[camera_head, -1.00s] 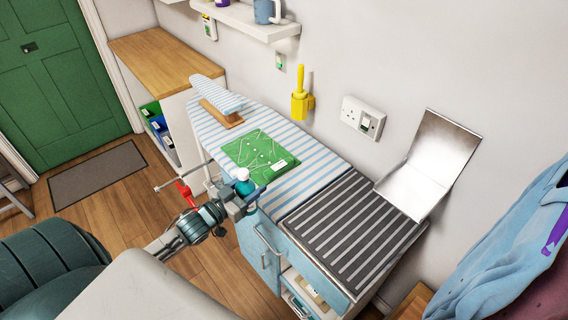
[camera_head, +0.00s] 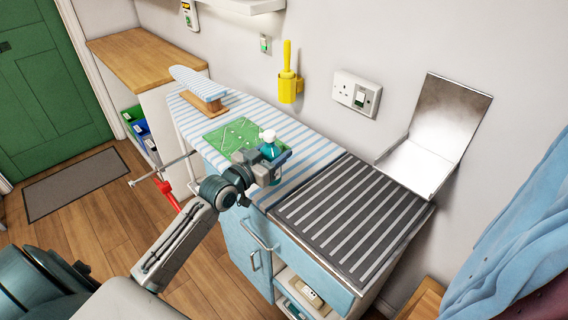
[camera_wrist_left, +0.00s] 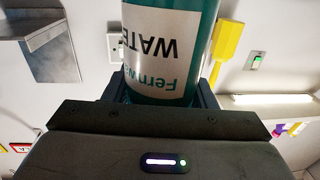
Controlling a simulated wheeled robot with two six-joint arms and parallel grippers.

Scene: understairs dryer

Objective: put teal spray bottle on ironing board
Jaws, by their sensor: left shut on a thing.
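The teal spray bottle (camera_head: 269,146) has a white cap and stands about upright in my left gripper (camera_head: 270,166). In the left wrist view the bottle (camera_wrist_left: 165,50) shows a white label with teal and black lettering, between the two dark fingers. The ironing board (camera_head: 310,137) has a blue and white striped cover. The gripper and bottle show over the board's front edge, near the green patterned sheet; I cannot tell whether the bottle's base touches the board. My right gripper is not in view.
A green patterned sheet (camera_head: 235,134) and a small striped sleeve board (camera_head: 205,86) lie on the ironing board. A dark ribbed mat (camera_head: 335,220) is to the right. A metal panel (camera_head: 440,130) stands by the wall. Striped cover behind the bottle is bare.

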